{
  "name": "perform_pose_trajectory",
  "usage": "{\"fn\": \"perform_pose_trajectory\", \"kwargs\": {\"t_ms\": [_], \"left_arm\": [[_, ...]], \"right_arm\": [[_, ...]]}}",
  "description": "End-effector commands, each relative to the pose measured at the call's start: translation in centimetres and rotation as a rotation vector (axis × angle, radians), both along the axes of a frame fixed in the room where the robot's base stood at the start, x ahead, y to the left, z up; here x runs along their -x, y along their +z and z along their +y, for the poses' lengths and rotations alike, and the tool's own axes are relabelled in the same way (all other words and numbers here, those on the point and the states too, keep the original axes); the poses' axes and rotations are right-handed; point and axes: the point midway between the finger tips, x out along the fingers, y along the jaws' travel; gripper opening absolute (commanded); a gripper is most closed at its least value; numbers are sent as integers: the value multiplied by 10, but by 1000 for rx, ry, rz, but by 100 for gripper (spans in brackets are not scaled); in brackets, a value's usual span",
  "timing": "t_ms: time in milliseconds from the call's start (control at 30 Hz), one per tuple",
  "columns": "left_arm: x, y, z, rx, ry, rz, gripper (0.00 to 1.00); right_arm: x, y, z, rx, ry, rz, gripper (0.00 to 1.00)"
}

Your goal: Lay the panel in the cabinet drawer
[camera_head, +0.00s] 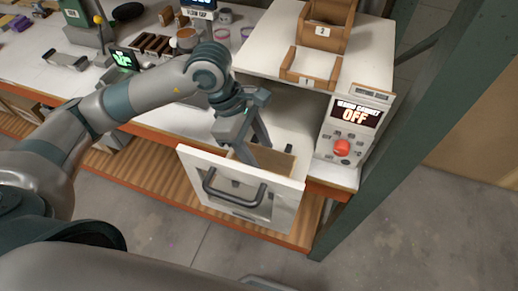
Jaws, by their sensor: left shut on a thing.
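The cabinet drawer (200,168) is pulled out, with a white front and a dark bar handle (235,190). My left gripper (254,146) reaches down into the open drawer from above. It is shut on a tan-brown flat piece, which looks like the panel (275,160), at the drawer's inside. Part of the panel is hidden behind the fingers and the drawer front; I cannot tell whether it touches the drawer floor. My right gripper is not in view.
The white cabinet (262,50) beside the drawer carries wooden bins marked 1 (310,72) and 2 (322,25). Its control box (350,130) reads OFF and has a red knob. A green post (372,150) stands at the right. Bench clutter lies at the upper left.

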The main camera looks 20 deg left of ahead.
Motion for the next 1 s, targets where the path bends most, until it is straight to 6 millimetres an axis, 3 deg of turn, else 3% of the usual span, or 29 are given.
{"fn": "perform_pose_trajectory", "kwargs": {"t_ms": [133, 167, 200, 233, 733, 1000], "left_arm": [[0, -3, 0, 1, 0, -1, 26], [0, -2, 0, 0, 0, -1, 57], [0, -2, 0, 0, 0, 0, 67], [0, -2, 0, 0, 0, 0, 69], [-1, 3, 1, 0, 1, -2, 69], [-2, 36, 16, 0, 1, -5, 69]], "right_arm": [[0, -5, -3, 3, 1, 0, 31], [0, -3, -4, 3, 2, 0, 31], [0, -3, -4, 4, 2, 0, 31], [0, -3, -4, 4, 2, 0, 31], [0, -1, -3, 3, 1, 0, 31], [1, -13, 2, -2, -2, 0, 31]]}}
